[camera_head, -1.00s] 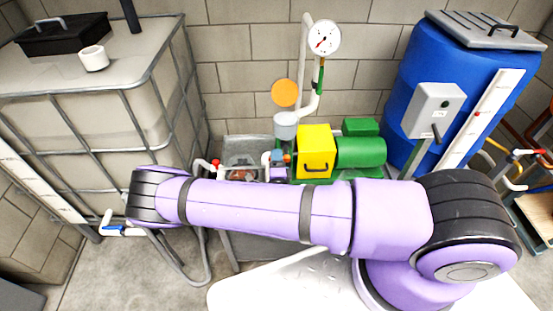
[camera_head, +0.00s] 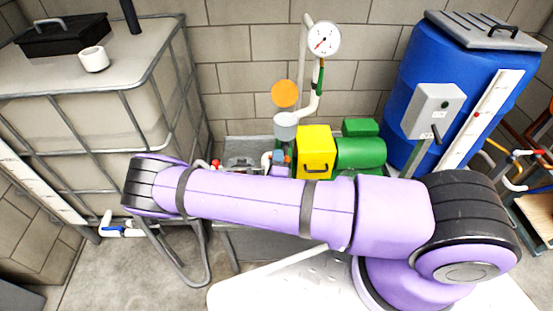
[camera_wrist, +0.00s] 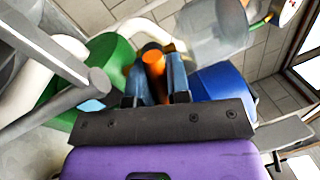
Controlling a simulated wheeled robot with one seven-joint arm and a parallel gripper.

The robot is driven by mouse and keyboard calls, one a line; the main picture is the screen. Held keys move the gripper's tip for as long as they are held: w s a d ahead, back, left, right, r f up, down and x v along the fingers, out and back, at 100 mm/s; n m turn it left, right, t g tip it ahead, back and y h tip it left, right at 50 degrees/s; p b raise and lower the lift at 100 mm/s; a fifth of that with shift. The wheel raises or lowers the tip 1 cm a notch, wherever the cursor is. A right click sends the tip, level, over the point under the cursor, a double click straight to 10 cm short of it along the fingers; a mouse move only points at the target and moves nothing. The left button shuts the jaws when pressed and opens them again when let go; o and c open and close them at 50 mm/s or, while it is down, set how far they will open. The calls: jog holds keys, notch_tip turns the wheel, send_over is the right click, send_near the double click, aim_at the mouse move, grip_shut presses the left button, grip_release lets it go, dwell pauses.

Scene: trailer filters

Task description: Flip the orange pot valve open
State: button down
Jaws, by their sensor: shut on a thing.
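In the wrist view, my gripper (camera_wrist: 155,70) has its two blue-grey fingers on either side of an orange valve handle (camera_wrist: 153,56) and is shut on it. The handle's far end shows beyond the fingertips; its lower part is hidden between them. The clear pot (camera_wrist: 214,32) is just beyond, to the upper right. In the head view, the pot (camera_head: 285,125) stands left of the yellow box, with an orange disc (camera_head: 284,93) above it. My gripper (camera_head: 279,158) is small and partly hidden behind my forearm there, with a bit of orange beside it.
A yellow box (camera_head: 314,143) and green pump (camera_head: 360,152) are close on the right. White pipe (camera_head: 313,104) and a gauge (camera_head: 323,40) rise behind. A caged tank (camera_head: 110,130) stands left, a blue barrel (camera_head: 415,90) right. A grey bar (camera_wrist: 45,50) crosses the wrist view's left.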

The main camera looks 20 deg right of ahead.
jog(key=c, duration=1.1)
grip_release()
jog(key=shift+s+a, duration=0.1)
jog(key=v, duration=1)
jog(key=shift+s+a+f, duration=0.1)
jog(key=shift+s, duration=0.2)
